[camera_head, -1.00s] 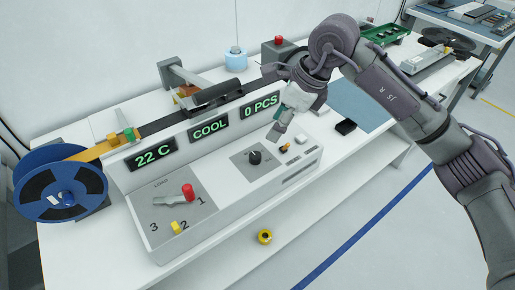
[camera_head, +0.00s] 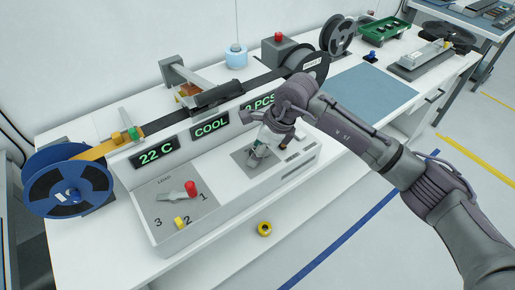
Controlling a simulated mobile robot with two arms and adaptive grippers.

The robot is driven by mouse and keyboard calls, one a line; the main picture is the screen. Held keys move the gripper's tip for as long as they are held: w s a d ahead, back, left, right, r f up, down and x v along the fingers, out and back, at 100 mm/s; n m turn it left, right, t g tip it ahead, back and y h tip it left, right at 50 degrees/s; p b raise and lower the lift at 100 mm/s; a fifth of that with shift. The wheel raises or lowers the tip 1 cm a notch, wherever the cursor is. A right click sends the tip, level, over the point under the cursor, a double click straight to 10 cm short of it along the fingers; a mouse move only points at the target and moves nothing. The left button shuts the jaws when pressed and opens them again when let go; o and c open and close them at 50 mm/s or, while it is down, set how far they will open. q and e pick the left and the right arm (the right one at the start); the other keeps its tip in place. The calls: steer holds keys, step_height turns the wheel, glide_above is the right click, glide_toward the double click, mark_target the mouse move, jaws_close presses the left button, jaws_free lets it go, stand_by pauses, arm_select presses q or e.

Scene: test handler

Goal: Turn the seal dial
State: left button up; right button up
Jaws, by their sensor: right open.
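The white machine (camera_head: 215,212) stands on the bench with three lit displays: "22 C" (camera_head: 154,152), "COOL" (camera_head: 210,126) and a "PCS" display partly covered by my arm. The black seal dial sits on the grey square panel (camera_head: 240,157); my right gripper hides most of it from the head view. My right gripper (camera_head: 257,158) is open and points down over the dial. I cannot tell whether its fingers touch the dial. My left gripper is not in view.
A lever with a red knob (camera_head: 191,188) and a yellow block (camera_head: 181,222) sit on the left LOAD panel, marked 1, 2, 3. A blue reel (camera_head: 68,192) stands at the left. A blue-grey mat (camera_head: 374,92) is clear.

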jaws_close()
steer(key=m+t+b, duration=0.1)
steer(key=m+b, duration=0.2)
steer(key=shift+f+m+b, duration=0.15)
steer(key=shift+m+b, duration=0.15)
steer(key=m+b, duration=0.2)
steer(key=m+t+h+b, duration=0.1)
steer(key=m+b, duration=0.1)
steer(key=shift+s+a+m+t+h, duration=0.15)
steer(key=shift+m+t+h, duration=0.15)
steer(key=m+h+b, duration=0.1)
steer(key=m+b, duration=0.1)
steer(key=b, duration=0.1)
steer(key=shift+m, duration=0.3)
steer(key=shift+r+m+t+b, duration=0.2)
steer(key=shift+m+t+b, duration=0.1)
steer(key=shift+m+b, duration=0.25)
